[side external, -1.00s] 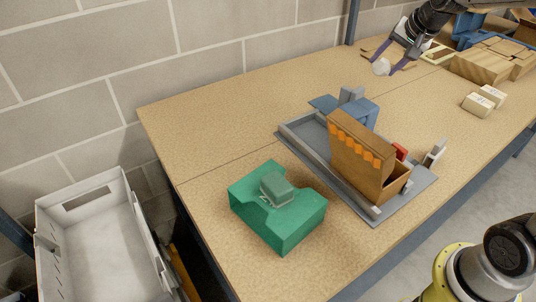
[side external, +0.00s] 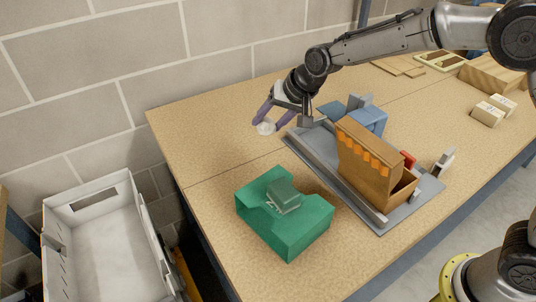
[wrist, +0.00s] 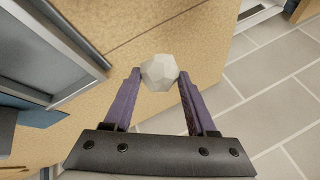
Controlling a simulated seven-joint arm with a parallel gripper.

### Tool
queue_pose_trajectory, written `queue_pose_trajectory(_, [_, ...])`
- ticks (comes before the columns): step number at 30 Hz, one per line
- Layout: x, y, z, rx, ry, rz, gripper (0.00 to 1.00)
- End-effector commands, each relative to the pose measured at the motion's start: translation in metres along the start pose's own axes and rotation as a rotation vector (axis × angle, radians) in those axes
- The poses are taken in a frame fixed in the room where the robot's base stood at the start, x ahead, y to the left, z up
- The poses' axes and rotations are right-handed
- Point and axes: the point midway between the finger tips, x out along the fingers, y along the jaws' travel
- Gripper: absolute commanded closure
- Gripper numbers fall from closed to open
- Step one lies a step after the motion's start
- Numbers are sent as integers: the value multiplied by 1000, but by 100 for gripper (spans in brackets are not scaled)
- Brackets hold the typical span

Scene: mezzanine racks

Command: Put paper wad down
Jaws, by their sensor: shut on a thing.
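The paper wad (side external: 266,128) is a small whitish faceted ball. My gripper (side external: 268,122) is shut on it, with its purple fingers on either side, over the far left part of the wooden table (side external: 205,150). In the wrist view the wad (wrist: 159,72) sits between the fingertips of my gripper (wrist: 158,80). Bare tabletop shows around and beyond it. I cannot tell exactly how high the wad is above the table.
A grey tray (side external: 318,158) holding a brown box (side external: 365,165) with orange tabs stands right of my gripper. A green block (side external: 290,232) stands nearer the front. A white bin (side external: 105,245) is off the table's left side. The far left tabletop is clear.

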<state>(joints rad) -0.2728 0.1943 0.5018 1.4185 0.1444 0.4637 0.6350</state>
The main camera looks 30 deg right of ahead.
Motion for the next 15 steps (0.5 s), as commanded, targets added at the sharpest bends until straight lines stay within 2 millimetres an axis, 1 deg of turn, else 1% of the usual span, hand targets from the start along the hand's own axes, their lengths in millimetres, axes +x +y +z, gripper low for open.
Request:
queue_pose_trajectory(1, [9,6,5,0,-4,5,95])
queue_pose_trajectory(3, [20,11,10,-1,-5,5,95])
queue_pose_trajectory(6, [32,17,14,1,-3,4,95])
queue_pose_trajectory(13, [46,24,20,1,-2,3,95])
queue_pose_trajectory(15, [54,28,23,1,-2,4,95])
